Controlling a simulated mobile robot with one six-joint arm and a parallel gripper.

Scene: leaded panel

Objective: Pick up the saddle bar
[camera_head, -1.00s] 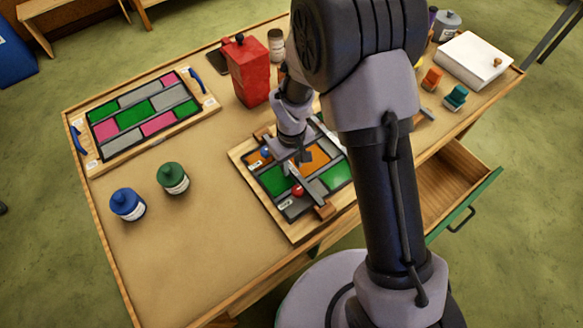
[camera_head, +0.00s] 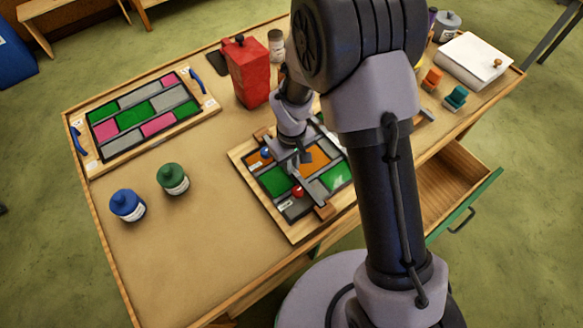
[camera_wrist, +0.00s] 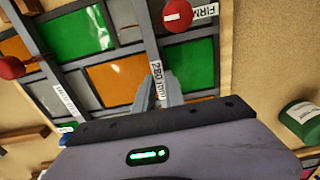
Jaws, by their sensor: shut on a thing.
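The saddle bar (camera_wrist: 147,30) is a slim grey bar with a white printed label, crossing the panel in the wrist view. In the head view the bar (camera_head: 309,194) lies over the leaded panel (camera_head: 275,181), near a wooden block (camera_head: 325,211) at its lower end. My gripper (camera_wrist: 164,86) is shut on the bar around its label. In the head view my gripper (camera_head: 303,158) is low over the panel, and my arm hides part of the panel. I cannot tell whether the bar is clear of its supports.
A second grey bar (camera_wrist: 36,42) with a label lies left of the held one. Red knobs (camera_wrist: 178,15) stand close by. A green jar (camera_head: 172,179), a blue jar (camera_head: 127,204) and a red canister (camera_head: 247,73) share the bench. An open drawer (camera_head: 447,190) juts out at right.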

